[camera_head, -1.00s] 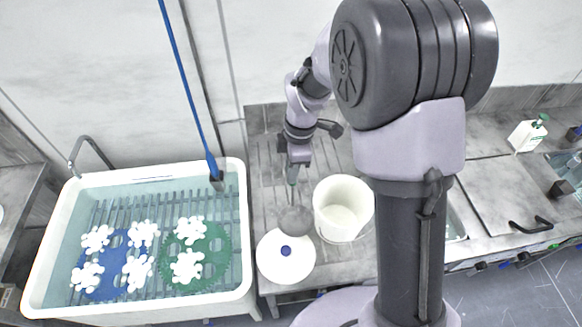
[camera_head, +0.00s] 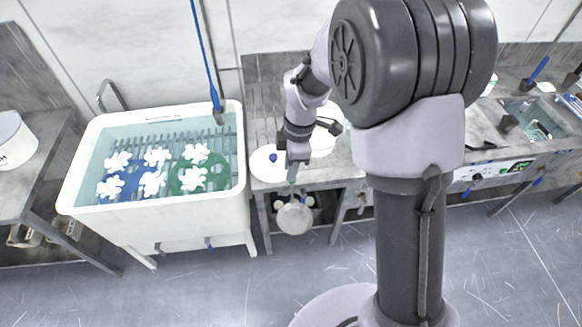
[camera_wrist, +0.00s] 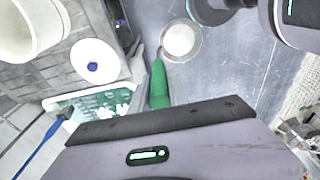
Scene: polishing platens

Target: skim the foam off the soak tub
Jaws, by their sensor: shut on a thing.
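The white soak tub (camera_head: 152,218) stands at the left in the head view, filled with clear water. Several white foam patches (camera_head: 152,183) float in it, above a blue platen (camera_head: 131,187) and a green platen (camera_head: 216,178). My gripper (camera_head: 293,168) is shut on the green handle of a skimmer (camera_head: 294,217). The skimmer's round head hangs low, right of the tub and in front of the counter. In the wrist view the green handle (camera_wrist: 158,90) and round head (camera_wrist: 181,41) show. The head looks pale inside; I cannot tell whether foam lies in it.
A white bucket (camera_wrist: 28,28) and a white lid with a blue knob (camera_head: 264,170) stand on the counter right of the tub. A blue-handled tool (camera_head: 209,60) leans in the tub's back right corner. A table (camera_head: 40,178) stands left; the floor in front is open.

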